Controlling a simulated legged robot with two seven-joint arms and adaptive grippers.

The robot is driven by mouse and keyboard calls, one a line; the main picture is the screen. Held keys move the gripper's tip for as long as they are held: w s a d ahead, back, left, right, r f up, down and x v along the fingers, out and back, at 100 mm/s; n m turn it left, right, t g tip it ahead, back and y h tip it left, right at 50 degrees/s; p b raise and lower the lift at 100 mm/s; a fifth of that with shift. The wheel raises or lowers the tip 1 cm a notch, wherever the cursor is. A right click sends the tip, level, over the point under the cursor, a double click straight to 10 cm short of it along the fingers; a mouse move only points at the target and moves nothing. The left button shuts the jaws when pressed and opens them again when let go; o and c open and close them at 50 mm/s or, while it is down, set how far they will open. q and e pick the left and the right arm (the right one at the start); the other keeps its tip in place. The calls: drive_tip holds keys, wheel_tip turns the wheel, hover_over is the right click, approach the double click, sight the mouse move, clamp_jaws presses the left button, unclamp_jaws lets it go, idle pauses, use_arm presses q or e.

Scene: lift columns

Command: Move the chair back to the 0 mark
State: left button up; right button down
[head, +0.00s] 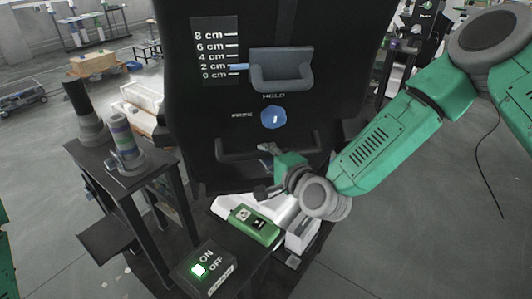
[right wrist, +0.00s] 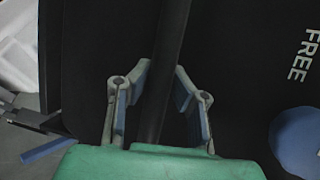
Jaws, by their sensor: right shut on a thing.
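The chair is a tall black panel (head: 200,120) in the middle of the head view. Its white scale (head: 213,55) runs from 0 to 8 cm, and a blue pointer (head: 239,67) stands at about the 2 cm mark. A grey bracket (head: 282,75) sits beside the scale. A blue knob (head: 273,117) has HOLD printed above it; in the right wrist view FREE is printed near the knob (right wrist: 298,140). My right gripper (head: 268,158) is at the black bar handle (head: 232,151) low on the panel. In the right wrist view its fingers are around the bar (right wrist: 165,70). My left gripper is out of view.
A box with an ON/OFF label and a lit green button (head: 199,270) stands at the front. A green device (head: 254,225) lies below the panel. A dark stand at left holds two cylindrical items (head: 125,140). Open grey floor (head: 440,230) lies at right.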

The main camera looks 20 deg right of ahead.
sight(267, 131)
drive_tip(key=shift+m+g, duration=0.3)
drive_tip(key=w+r, duration=0.1)
drive_tip(key=w+r+p, duration=0.1)
drive_tip(key=r, duration=0.1)
drive_tip(key=w+r, duration=0.1)
drive_tip(key=w, duration=0.1)
drive_tip(key=shift+d+r+p, duration=0.2)
drive_tip(key=shift+d+p, duration=0.2)
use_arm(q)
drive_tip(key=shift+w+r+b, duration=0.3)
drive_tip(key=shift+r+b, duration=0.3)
use_arm(e)
drive_tip(key=w+r, duration=0.2)
drive_tip(key=w, duration=0.4)
drive_tip(key=shift+w+d+r, duration=0.2)
drive_tip(key=shift+r, duration=0.15)
drive_tip(key=c, duration=1.5)
unclamp_jaws()
drive_tip(key=shift+c, duration=0.2)
drive_tip(key=shift+o, duration=0.6)
drive_tip(key=shift+s+r, duration=0.1)
drive_tip(key=shift+s, duration=0.25)
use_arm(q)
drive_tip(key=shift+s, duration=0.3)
use_arm(e)
drive_tip(key=shift+w+d, duration=0.1)
drive_tip(key=shift+f, duration=0.2)
